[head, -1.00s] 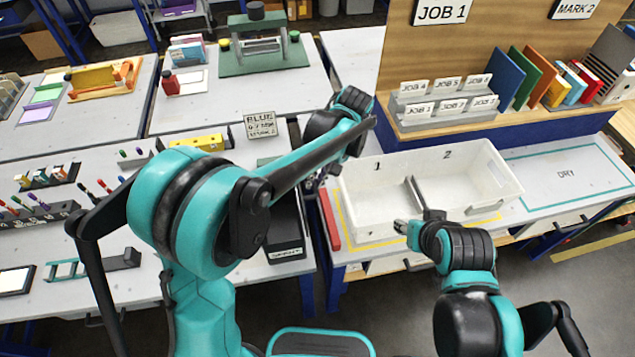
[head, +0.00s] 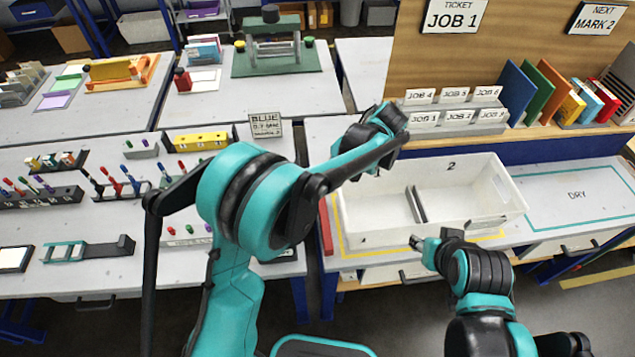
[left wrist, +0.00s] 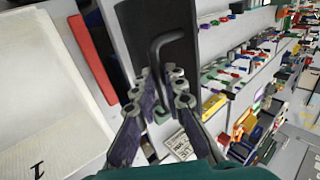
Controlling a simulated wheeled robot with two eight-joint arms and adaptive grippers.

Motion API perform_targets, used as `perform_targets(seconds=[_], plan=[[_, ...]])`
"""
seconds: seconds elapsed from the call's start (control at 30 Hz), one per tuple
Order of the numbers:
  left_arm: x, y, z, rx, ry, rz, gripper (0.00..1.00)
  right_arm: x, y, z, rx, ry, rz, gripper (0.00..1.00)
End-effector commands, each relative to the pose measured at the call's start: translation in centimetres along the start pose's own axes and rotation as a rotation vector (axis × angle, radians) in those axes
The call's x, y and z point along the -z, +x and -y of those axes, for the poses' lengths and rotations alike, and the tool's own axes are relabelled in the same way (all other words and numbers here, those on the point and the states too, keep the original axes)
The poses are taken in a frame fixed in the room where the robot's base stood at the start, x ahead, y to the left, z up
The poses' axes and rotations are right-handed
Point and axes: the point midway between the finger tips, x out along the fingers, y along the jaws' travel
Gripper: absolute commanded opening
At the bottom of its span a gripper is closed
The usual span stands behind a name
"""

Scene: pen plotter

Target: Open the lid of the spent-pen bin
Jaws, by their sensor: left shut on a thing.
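The spent-pen bin is mostly hidden behind my left arm in the head view; only a dark edge of it (head: 287,256) shows below the arm. In the left wrist view a dark flat panel, which looks like its lid (left wrist: 136,22), carries a bent grey bar handle (left wrist: 172,38). My left gripper (left wrist: 166,88) is shut on the lower end of this handle. In the head view this gripper is hidden behind its own wrist. How far the lid is tilted is unclear. My right gripper (head: 416,242) is in front of the white tray, apart from the bin; its finger gap cannot be made out.
The white two-part tray (head: 478,222) stands just right of the left arm, with a red strip (head: 325,226) beside it. Pen racks (head: 122,190) and a yellow block (head: 200,141) are on the left bench. The DRY area (head: 577,194) is clear.

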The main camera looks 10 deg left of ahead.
Motion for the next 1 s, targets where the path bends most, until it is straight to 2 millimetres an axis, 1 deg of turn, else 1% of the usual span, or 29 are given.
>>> perform_targets(seconds=[0.03, 0.07, 0.1, 0.17, 0.67, 0.77, 0.87, 1.0], plan=[[-0.1, 0.1, -1.1, -0.022, 0.013, -0.005, 0.0, -0.1, 0.1, 0.0, 0.0, 0.0, 0.0, 0.4], [-0.1, 0.1, -1.1, -0.022, 0.014, -0.005, 0.0, -0.1, 0.1, 0.0, 0.0, 0.0, 0.0, 0.4], [-0.1, 0.2, -1.1, -0.022, 0.014, -0.005, 0.16, -0.1, 0.1, 0.0, 0.0, 0.0, 0.0, 0.4], [-0.1, 0.2, -1.1, -0.022, 0.014, -0.004, 0.32, -0.1, 0.1, 0.0, 0.0, 0.0, 0.0, 0.4], [-0.1, 0.1, -0.7, -0.017, 0.009, -0.001, 0.32, -0.1, 0.1, 0.0, 0.0, 0.0, 0.0, 0.4], [-0.1, -0.3, -0.7, -0.017, 0.009, -0.001, 0.32, -0.1, 0.1, 0.0, 0.0, 0.0, 0.0, 0.4], [-0.1, -1.4, -0.7, -0.017, 0.01, -0.002, 0.32, 0.0, 0.1, 0.0, 0.0, 0.0, 0.0, 0.4], [-0.1, -4.2, -0.6, -0.016, 0.01, -0.003, 0.32, 0.0, 0.1, 0.0, 0.0, 0.0, 0.0, 0.4]])
